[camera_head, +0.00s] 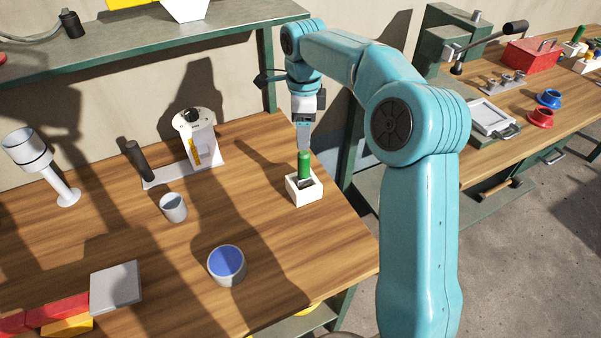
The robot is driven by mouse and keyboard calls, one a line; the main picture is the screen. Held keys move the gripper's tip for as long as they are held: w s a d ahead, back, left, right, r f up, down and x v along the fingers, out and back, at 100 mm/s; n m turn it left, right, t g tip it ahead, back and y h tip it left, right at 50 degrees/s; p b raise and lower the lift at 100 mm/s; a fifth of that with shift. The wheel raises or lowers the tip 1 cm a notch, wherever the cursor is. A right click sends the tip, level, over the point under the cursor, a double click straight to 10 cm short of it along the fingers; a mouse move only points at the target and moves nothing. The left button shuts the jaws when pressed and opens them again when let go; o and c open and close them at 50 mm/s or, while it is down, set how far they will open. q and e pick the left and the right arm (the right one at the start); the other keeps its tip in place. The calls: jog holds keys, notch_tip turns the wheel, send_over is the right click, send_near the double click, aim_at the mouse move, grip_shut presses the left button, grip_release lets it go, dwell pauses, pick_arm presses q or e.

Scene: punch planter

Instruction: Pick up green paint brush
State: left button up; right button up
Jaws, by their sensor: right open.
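The green paint brush (304,165) stands upright in a small white square holder (305,194) near the right edge of the wooden table. Only its green handle shows; its lower end is hidden in the holder. My right gripper (304,146) points down directly above and behind the brush handle, its fingers close to the top of the handle. It is open, and I cannot tell whether a finger touches the handle. My left gripper is not in view.
A blue-filled cup (227,263), a small grey cup (173,207) and a white device (197,140) stand left on the table (330,245). A green shelf (150,52) runs behind. A second bench (560,121) with red and blue parts is at right.

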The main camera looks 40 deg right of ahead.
aim_at(304, 153)
notch_tip(304, 153, down, 7)
jog(key=shift+w+d+f, duration=0.1)
jog(key=shift+f, duration=0.05)
jog(key=shift+s+f, duration=0.3)
jog(key=shift+f, duration=0.1)
jog(key=f, duration=0.4)
jog(key=shift+w+f+p, duration=0.2)
jog(key=shift+f+p, duration=0.15)
jog(key=shift+s, duration=0.15)
jog(key=c, duration=1.1)
jog(key=shift+c, duration=0.2)
